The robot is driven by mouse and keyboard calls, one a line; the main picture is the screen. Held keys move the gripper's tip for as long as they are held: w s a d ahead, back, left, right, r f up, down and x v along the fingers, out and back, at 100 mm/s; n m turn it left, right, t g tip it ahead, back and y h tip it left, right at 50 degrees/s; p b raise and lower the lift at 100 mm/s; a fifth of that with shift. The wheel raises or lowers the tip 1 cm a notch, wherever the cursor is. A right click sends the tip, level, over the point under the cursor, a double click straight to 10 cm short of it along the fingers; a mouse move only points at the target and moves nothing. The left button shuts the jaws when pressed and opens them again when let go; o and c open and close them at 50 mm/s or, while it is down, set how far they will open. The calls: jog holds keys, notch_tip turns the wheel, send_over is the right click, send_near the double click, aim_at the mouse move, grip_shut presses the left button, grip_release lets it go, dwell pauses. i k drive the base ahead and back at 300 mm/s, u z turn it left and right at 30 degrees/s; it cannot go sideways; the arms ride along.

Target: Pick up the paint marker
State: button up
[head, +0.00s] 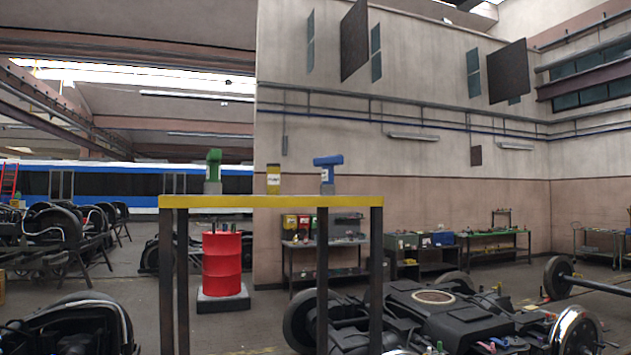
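I cannot single out the paint marker for sure. On the narrow yellow stand (240,201) are three items, standing apart. At left is a green upright object (213,168) with a grey lower part. In the middle is a short yellow object (273,182) with a dark top and a label, too small to read. At right is a blue T-shaped object (328,162) with a pale label. My gripper is not in this view.
A red drum (222,265) stands behind the stand's legs. A dark bogie (440,310) with wheels lies at the lower right, bearing small coloured items. Workbenches line the back wall. Dark frames and seat-like parts fill the left. Some floor between is bare.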

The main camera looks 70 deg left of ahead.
aim_at(273, 170)
jog(key=i, duration=1.6)
jog(key=u, duration=2.3)
